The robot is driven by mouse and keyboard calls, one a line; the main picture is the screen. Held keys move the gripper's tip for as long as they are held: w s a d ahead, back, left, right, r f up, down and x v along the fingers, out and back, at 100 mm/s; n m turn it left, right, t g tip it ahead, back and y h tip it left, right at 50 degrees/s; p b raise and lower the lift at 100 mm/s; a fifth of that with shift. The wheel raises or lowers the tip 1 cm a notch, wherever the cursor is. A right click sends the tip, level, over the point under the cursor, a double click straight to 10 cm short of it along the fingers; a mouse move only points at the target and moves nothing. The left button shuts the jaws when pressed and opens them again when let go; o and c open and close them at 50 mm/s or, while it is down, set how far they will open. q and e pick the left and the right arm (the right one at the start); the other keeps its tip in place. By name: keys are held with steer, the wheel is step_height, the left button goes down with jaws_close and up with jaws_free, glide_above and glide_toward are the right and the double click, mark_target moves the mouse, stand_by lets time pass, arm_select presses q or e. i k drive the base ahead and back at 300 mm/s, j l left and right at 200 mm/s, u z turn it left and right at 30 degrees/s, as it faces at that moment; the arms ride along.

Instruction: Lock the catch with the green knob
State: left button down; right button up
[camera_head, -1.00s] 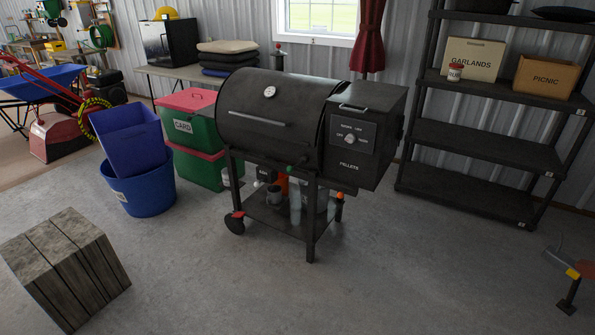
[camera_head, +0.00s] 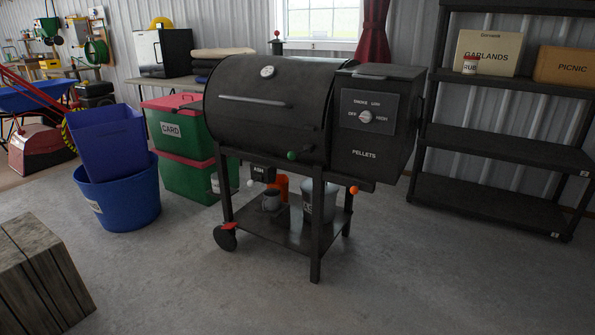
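The green knob (camera_head: 292,155) sits on the front lower edge of the black pellet grill's barrel (camera_head: 262,118), near the barrel's right end. The catch it belongs to is too small to make out, so I cannot tell whether it is locked. The grill's lid is down, with a long bar handle across its front. An orange knob (camera_head: 353,190) shows below the pellet box (camera_head: 373,122), and a white knob (camera_head: 250,183) shows under the barrel at left. Neither of my grippers shows in the head view.
Blue bins (camera_head: 122,190) and green crates with red lids (camera_head: 186,130) stand left of the grill. A wooden block (camera_head: 38,275) is at the lower left. Black shelving (camera_head: 500,190) stands at right. The concrete floor (camera_head: 400,275) before the grill is clear.

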mark_target(291, 155)
steer(key=i+u, duration=0.2)
steer(key=i, duration=1.2)
